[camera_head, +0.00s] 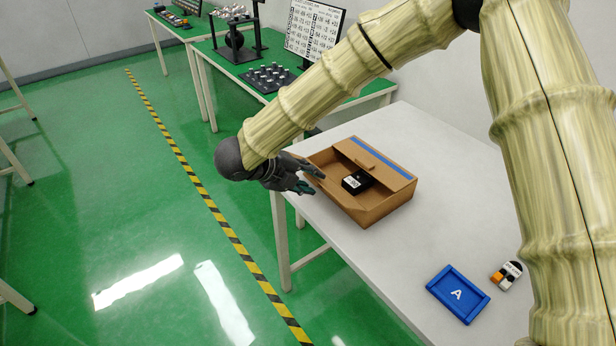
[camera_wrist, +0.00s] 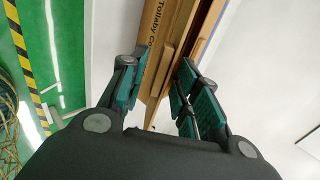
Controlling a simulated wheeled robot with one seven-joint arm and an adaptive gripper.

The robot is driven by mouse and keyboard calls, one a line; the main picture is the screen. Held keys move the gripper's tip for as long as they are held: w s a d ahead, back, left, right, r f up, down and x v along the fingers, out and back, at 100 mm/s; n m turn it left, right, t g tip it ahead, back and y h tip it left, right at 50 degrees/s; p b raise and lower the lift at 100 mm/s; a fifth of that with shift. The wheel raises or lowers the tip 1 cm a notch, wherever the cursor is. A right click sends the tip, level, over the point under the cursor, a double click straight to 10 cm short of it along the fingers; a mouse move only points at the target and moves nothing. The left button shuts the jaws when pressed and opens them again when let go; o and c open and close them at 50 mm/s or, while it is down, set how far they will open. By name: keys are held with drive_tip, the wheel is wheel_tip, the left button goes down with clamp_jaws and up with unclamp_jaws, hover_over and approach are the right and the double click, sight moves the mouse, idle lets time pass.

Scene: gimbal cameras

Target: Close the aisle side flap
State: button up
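An open cardboard box (camera_head: 372,212) stands on the white table. A dark item with a white label (camera_head: 356,182) lies inside it. The far-side flap (camera_head: 375,155) carries a blue strip and lies over part of the opening. The aisle side flap (camera_head: 334,197) is on the box's left side, tilted, and partly hidden by my gripper. My gripper (camera_head: 314,180) is at this left side, its fingers apart. In the wrist view, printed cardboard (camera_wrist: 160,40) shows between and beyond the fingertips (camera_wrist: 166,82); I cannot tell whether they touch it.
A blue tray marked A (camera_head: 458,294) and a small white, orange and black item (camera_head: 507,275) are at the table's right front. Green-topped benches (camera_head: 225,62) with equipment stand behind. A striped floor line (camera_head: 205,200) runs along the open aisle at left.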

clamp_jaws()
drive_tip(key=shift+w+d+r+p, duration=0.15)
drive_tip(key=shift+d+r+p, duration=0.05)
drive_tip(key=shift+p, duration=0.15)
idle(0.8)
